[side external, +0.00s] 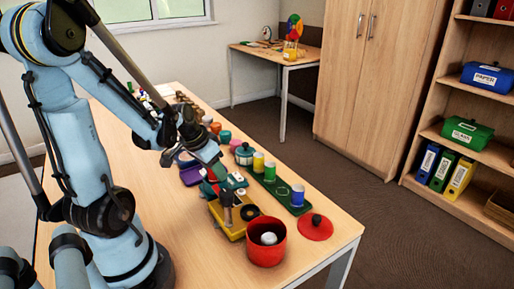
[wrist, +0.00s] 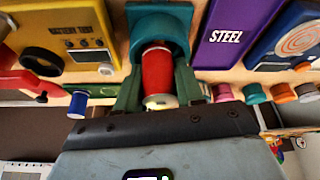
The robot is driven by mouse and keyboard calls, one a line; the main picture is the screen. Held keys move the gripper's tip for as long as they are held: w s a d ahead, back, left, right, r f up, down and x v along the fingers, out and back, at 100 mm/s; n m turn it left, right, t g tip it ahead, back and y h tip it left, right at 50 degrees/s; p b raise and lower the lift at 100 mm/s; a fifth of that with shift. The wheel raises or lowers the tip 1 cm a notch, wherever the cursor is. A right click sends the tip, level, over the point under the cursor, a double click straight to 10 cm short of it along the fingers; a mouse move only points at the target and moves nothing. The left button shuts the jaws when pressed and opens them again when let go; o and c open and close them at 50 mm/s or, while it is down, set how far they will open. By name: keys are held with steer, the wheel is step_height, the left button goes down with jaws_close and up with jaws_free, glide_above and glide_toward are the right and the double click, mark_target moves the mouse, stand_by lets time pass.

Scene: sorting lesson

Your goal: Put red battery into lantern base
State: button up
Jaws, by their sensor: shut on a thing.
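The red battery (wrist: 157,72) is between the two dark green fingers of my gripper (wrist: 159,84) in the wrist view; my gripper is shut on it. Its pale end faces the camera. Its far end meets the round opening of a teal housing (wrist: 160,23), which looks like the lantern base. I cannot tell how deep the battery reaches into it.
A yellow battery tester (wrist: 68,38) and a purple STEEL bin (wrist: 230,32) flank the teal housing. A red pot (side external: 265,250) and its red lid (side external: 316,228) are near the table's front corner. A green tray (side external: 281,190) holds coloured cylinders.

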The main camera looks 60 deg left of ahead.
steer(key=shift+w+a+r, duration=0.15)
steer(key=shift+w+r, duration=0.15)
steer(key=shift+r, duration=0.05)
stand_by(0.3)
steer(key=shift+s+r, duration=0.1)
steer(key=shift+s, duration=0.05)
stand_by(0.7)
steer(key=shift+f, duration=0.7)
stand_by(0.4)
steer(key=o, duration=0.8)
steer(key=v, duration=1.1)
steer(key=shift+f, duration=0.1)
steer(key=shift+r, duration=3)
